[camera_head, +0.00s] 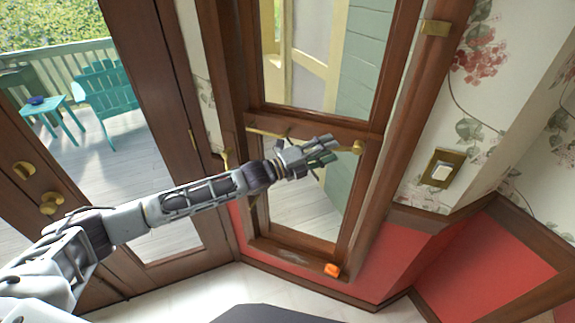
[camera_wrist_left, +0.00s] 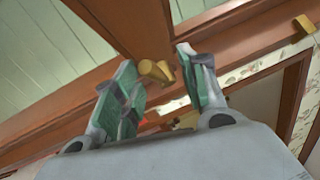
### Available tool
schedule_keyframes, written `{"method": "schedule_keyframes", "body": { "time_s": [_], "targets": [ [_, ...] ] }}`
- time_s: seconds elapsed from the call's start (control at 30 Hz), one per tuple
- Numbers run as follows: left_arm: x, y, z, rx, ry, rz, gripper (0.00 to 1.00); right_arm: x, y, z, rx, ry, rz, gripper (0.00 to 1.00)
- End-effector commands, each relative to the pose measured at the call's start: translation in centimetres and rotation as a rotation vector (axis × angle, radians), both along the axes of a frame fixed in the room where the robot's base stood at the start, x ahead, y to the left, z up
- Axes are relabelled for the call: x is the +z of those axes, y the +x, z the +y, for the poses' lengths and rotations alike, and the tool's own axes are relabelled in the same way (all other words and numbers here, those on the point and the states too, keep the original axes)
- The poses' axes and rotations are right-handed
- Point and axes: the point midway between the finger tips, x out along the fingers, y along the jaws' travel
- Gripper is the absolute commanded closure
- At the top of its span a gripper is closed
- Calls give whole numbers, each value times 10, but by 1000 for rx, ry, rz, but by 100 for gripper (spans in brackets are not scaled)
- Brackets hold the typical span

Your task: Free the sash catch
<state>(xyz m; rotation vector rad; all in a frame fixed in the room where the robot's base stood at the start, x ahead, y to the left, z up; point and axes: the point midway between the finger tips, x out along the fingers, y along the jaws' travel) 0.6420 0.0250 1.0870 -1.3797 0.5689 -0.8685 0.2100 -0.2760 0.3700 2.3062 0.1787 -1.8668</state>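The wooden sash window (camera_head: 318,122) has a brass bar (camera_head: 265,132) along its middle rail. A brass knob (camera_head: 357,148) sits at the rail's right end; I take this brass fitting for the sash catch. My left gripper (camera_head: 334,148) is at the rail, just left of the knob, and hides part of the bar. In the left wrist view its two fingers (camera_wrist_left: 160,88) are spread, with a brass end piece (camera_wrist_left: 157,71) showing in the gap between them. I cannot tell whether they touch it. My right gripper is in neither view.
An orange object (camera_head: 332,269) lies on the window sill. A brass piece (camera_head: 436,27) is on the right frame, and a light switch (camera_head: 441,171) is on the floral wall. A glazed door (camera_head: 172,100) with a brass knob (camera_head: 51,203) stands at the left.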

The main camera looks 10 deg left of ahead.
Motion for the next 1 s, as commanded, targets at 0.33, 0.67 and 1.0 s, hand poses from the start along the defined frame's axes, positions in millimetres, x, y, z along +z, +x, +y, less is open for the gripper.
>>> {"method": "schedule_keyframes", "body": {
  "time_s": [0.33,0.67,1.0],
  "targets": [
    [-6,-19,26,0,2,1,58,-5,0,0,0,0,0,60],
    [-11,-38,53,2,3,1,58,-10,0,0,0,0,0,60],
    [-15,-57,79,0,2,1,58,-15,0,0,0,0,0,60]
  ]
}}
